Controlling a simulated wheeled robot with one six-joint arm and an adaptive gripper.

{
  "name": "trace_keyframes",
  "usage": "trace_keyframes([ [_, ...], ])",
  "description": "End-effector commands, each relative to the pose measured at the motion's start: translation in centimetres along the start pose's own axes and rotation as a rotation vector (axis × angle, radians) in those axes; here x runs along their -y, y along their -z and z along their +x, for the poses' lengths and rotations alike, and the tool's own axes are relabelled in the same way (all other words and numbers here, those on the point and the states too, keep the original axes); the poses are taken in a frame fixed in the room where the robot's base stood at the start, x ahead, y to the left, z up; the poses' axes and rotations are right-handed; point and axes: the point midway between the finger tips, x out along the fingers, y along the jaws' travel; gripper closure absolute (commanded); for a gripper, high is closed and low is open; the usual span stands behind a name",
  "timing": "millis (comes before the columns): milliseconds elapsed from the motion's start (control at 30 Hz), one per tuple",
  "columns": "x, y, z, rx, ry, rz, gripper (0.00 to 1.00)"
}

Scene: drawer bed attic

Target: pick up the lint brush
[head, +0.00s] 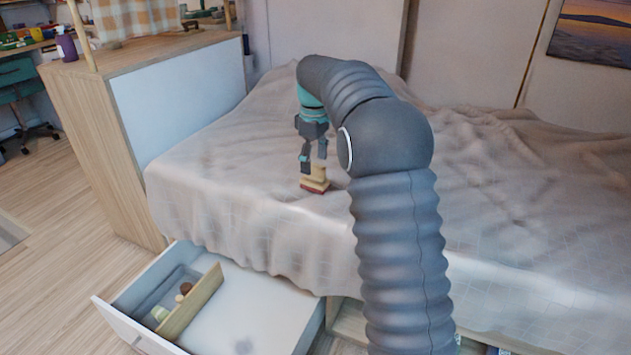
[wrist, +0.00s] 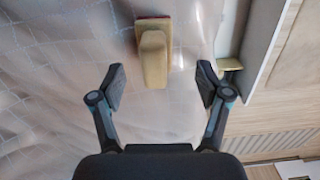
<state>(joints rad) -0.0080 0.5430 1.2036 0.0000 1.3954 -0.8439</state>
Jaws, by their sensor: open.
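The lint brush (head: 315,181) lies on the bed's cover, with a tan wooden body and a red edge underneath. In the wrist view the lint brush (wrist: 153,55) is at the top middle, its tan handle pointing toward my gripper and its red edge at the far end. My gripper (head: 314,165) is open just above the brush in the head view. In the wrist view my gripper (wrist: 162,82) has its two fingers wide apart, one on each side of the handle's near end. Nothing is held between the fingers.
The bed (head: 240,180) has a rumpled pale cover. Below its edge, an open white drawer (head: 250,310) holds a wooden divider (head: 192,305) and a few small items. A wooden cabinet (head: 110,140) stands at the left. The cover around the brush is clear.

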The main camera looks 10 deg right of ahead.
Motion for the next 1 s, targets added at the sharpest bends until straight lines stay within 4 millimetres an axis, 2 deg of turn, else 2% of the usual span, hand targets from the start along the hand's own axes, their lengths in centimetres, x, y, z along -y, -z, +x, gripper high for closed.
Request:
trace_keyframes([
  [233, -0.1, 0.0, 1.6, 0.001, 0.001, 0.001, 0.24],
  [533, -0.6, 0.0, 5.5, 0.001, 0.001, 0.0, 0.24],
  [867, -0.6, 0.1, 6.1, 0.0, -0.001, 0.0, 0.24],
  [1000, -0.6, 0.1, 6.1, 0.0, 0.0, 0.001, 0.56],
])
